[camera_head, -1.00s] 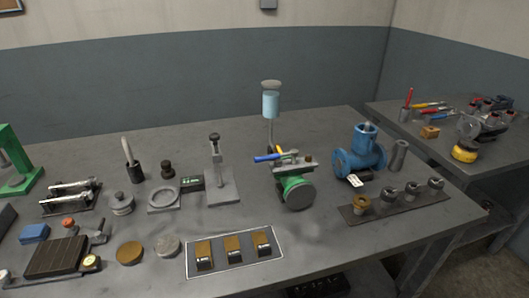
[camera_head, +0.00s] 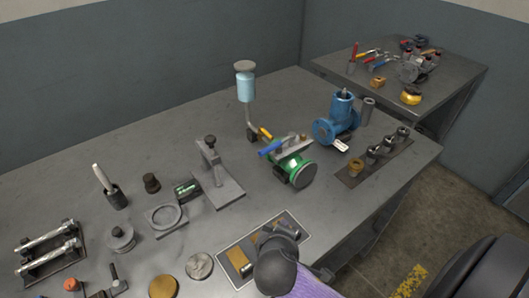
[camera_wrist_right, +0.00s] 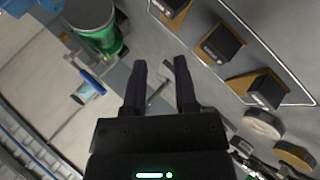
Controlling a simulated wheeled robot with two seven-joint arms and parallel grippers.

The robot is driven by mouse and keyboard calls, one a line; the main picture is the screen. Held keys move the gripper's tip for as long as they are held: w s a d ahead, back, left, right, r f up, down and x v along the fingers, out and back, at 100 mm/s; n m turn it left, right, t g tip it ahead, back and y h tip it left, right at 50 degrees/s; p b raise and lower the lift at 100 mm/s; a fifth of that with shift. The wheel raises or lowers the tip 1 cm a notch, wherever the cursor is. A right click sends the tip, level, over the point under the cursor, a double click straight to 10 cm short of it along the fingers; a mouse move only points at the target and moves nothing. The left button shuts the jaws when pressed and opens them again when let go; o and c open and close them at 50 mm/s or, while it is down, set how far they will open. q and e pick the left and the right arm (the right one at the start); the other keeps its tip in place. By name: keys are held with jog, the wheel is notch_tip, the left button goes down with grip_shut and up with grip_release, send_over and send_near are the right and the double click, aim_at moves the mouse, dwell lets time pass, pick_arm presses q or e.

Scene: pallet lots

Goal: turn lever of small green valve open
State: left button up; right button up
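The small green valve (camera_head: 298,176) sits near the middle of the bench in the head view, with its round face toward the front right. Its blue-gripped lever (camera_head: 270,147) sticks out to the left on top. In the right wrist view the green valve (camera_wrist_right: 106,42) is at the upper left, and the blue lever grip (camera_wrist_right: 92,81) is below it. My right gripper (camera_wrist_right: 158,72) is open and empty, with both dark fingers apart. The lever is left of the fingers in that picture, apart from them. My left gripper is not in view.
A blue valve (camera_head: 335,125) stands right of the green one. A light-blue cylinder on a stand (camera_head: 246,95) and a grey stand (camera_head: 222,188) are behind and left. A tray of brass-coloured blocks (camera_head: 224,250) lies in front, partly hidden by my arm. The bench's back left is clear.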

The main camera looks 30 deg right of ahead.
aim_at(267, 149)
jog(key=w+d+r+n+t+h, duration=0.2)
jog(key=w+r+n+t+h, duration=0.2)
jog(key=w+r+n+t, duration=0.45)
jog(key=w+d+f+m+g, duration=0.1)
jog(key=w, duration=0.1)
jog(key=w+d+m+g+b, duration=0.1)
jog(key=w+d, duration=0.1)
jog(key=w, duration=0.1)
jog(key=w+d+f+m+g+b, duration=0.1)
jog(key=w+d, duration=0.1)
jog(key=w, duration=0.1)
jog(key=shift+w+d+f, duration=0.1)
jog(key=shift+d+f, duration=0.05)
jog(key=shift+f, duration=0.2)
jog(key=shift+w+d, duration=0.2)
jog(key=shift+w, duration=0.05)
grip_shut()
